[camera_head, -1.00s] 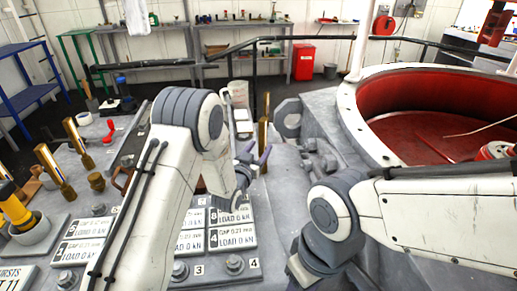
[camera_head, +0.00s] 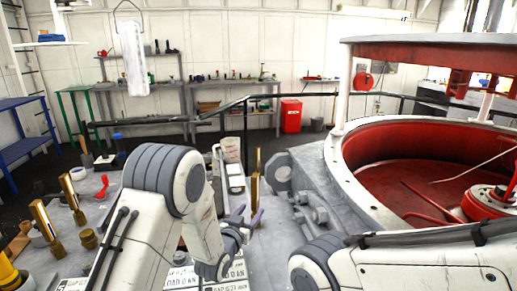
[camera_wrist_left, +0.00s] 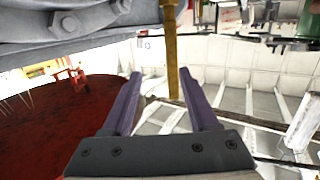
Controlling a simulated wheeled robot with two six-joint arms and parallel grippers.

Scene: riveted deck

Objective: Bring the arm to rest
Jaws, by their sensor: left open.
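My left gripper (camera_head: 246,218) is near the middle of the head view, above the grey riveted deck. Its purple fingers stand apart with nothing between them. They also show in the left wrist view (camera_wrist_left: 168,100), spread open, with a brass rod (camera_wrist_left: 171,60) beyond them. In the head view a brass rod (camera_head: 255,180) stands just behind the left fingertips; I cannot tell whether they touch. My right arm comes in from the right in the head view, but its gripper is out of the picture.
A large red-lined round pit (camera_head: 400,180) with a white rim lies to the right. Brass posts (camera_head: 44,220) stand at the left. Labelled plates (camera_head: 180,278) lie below my left gripper. A red bin (camera_head: 291,116) and workbenches (camera_head: 232,95) stand at the back wall.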

